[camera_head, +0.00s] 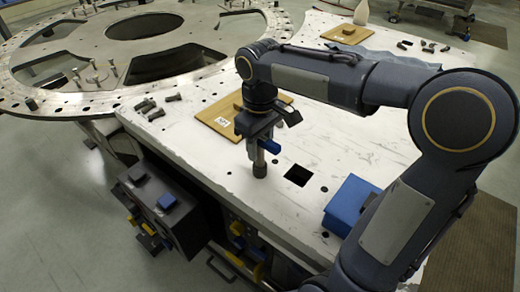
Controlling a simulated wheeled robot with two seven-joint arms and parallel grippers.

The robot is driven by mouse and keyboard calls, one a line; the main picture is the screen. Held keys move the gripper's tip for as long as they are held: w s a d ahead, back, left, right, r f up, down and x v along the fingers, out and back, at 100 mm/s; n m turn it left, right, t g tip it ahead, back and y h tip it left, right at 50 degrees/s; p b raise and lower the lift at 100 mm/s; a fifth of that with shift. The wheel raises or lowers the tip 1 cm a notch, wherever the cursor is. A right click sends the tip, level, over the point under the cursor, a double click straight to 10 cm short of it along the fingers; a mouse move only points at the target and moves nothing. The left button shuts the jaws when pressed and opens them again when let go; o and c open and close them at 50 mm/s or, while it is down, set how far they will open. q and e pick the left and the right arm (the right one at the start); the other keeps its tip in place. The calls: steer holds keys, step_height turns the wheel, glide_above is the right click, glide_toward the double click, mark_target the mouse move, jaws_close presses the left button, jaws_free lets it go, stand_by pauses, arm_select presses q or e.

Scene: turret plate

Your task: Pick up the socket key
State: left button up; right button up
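The socket key (260,170) looks like a short grey upright cylinder with a darker lower end, at the white table's front part. Its lower end is at or just above the table top; I cannot tell which. My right gripper (259,146) points down directly over it, with its fingers around the key's upper part. A blue piece shows at the right of the fingers. The gripper hides the key's top, and I cannot tell whether the fingers press on it. My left gripper is not in view.
The white table (225,180) has a square hole (298,175) right of the key. A blue box (350,205) stands at the right edge. A wooden board (220,118) with a label lies behind the gripper. Small dark parts (152,108) lie left. A large metal ring plate (60,103) is at left.

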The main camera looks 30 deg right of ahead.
jaws_close()
steer(key=shift+r, duration=0.1)
stand_by(1.1)
